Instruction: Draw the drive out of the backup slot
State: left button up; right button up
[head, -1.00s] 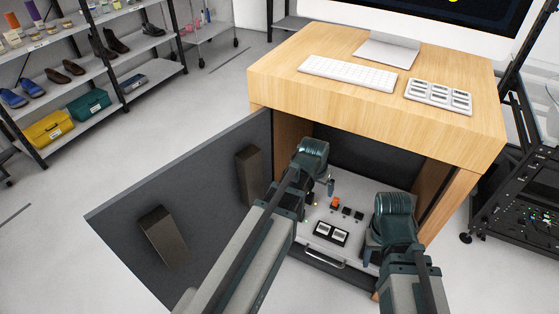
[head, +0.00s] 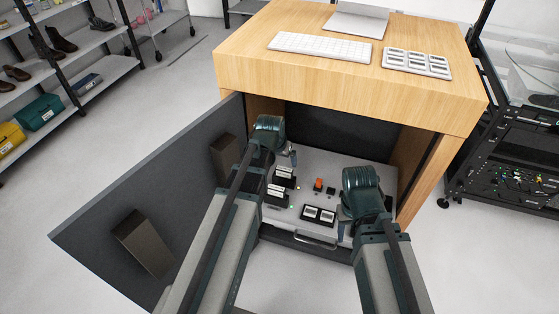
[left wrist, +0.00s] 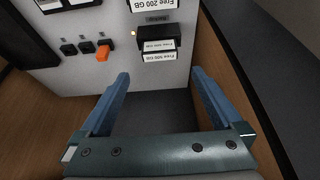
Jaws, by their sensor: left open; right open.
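A light panel (head: 305,228) in the open cabinet carries black drive slots. Two black drives with white labels, an upper one (head: 284,176) and a lower one (head: 276,194), stand beside my left arm. Another white-labelled drive (left wrist: 152,4) is cut off at the top. My left gripper (left wrist: 160,74) is open and empty, its fingertips either side of and short of the near drive. My right gripper (head: 348,226) is open over the panel's right side.
A grey door (head: 150,205) stands open at left. The wooden desk top (head: 350,85) overhangs the cabinet; its side wall (head: 415,165) is right of my right gripper.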

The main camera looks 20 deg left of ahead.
aim_at(284, 170)
pick_arm(q)
jog(key=b+x, duration=0.9)
jog(key=x, duration=0.2)
pick_arm(e)
notch_tip(284, 170, down, 10)
pick_arm(q)
jog(key=shift+s, duration=0.1)
jog(key=shift+c, duration=0.3)
jog(key=c, duration=1.2)
jog(key=shift+r+p, duration=3.7)
jog(key=shift+r, duration=0.05)
pick_arm(e)
notch_tip(284, 170, up, 7)
jog(key=shift+r, duration=0.2)
pick_arm(q)
jog(key=shift+r, duration=0.1)
pick_arm(e)
jog(key=shift+r, duration=0.15)
